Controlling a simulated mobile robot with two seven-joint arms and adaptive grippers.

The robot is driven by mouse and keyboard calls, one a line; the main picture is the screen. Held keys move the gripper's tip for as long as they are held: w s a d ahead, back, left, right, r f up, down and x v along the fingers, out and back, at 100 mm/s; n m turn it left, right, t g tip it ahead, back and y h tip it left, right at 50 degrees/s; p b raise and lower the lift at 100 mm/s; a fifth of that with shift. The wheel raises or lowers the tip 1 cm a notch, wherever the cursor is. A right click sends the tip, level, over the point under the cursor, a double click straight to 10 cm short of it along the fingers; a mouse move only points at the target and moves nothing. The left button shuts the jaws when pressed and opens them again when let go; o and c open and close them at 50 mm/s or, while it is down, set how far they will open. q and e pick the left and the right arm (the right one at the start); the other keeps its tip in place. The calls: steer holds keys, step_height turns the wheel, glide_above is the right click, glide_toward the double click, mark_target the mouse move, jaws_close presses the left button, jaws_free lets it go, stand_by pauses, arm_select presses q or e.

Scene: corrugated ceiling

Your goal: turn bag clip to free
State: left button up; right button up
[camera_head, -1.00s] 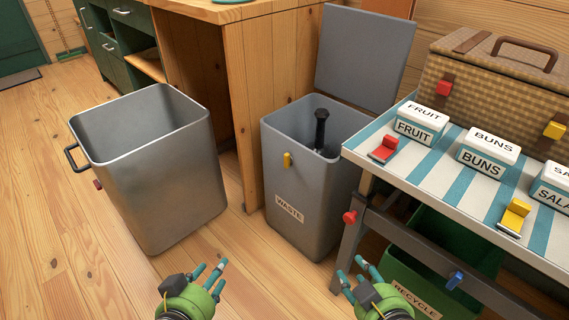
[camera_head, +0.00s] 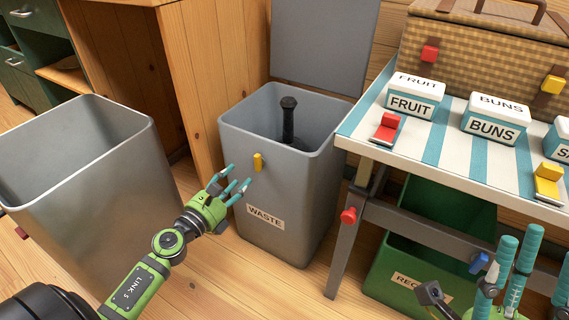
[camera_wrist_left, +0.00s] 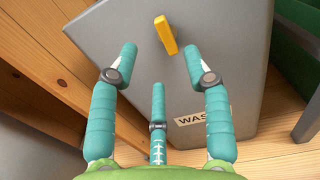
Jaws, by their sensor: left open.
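A small yellow clip (camera_head: 258,162) stands on the front wall of the grey waste bin (camera_head: 279,200), just below its rim. It also shows in the left wrist view (camera_wrist_left: 166,35), tilted, beyond the fingertips. My left gripper (camera_head: 234,181) is open and empty, its teal fingers spread, at the left of the clip and a little lower. In the left wrist view the gripper (camera_wrist_left: 159,68) points at the bin wall, with the clip near the right upper fingertip; I see no clear contact. My right gripper (camera_head: 530,262) is open at the lower right, partly cut off.
A metal bin (camera_head: 95,190) stands at the left. A striped table (camera_head: 440,150) at the right bears red and yellow clips, labelled boxes and a wicker basket (camera_head: 480,50). Red and blue clips are on its frame. A green recycle bin (camera_head: 410,280) is beneath.

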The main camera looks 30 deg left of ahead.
mark_target(258, 163)
arm_select(q)
steer(key=shift+m, duration=0.4)
steer(key=shift+w+d+f, duration=0.1)
steer(key=shift+w+d, duration=0.1)
steer(key=shift+w, duration=1.65)
steer(key=shift+w+d+f, duration=0.1)
steer(key=shift+w+d, duration=0.05)
steer(key=shift+w, duration=1.7)
steer(key=shift+r, duration=0.1)
jaws_close()
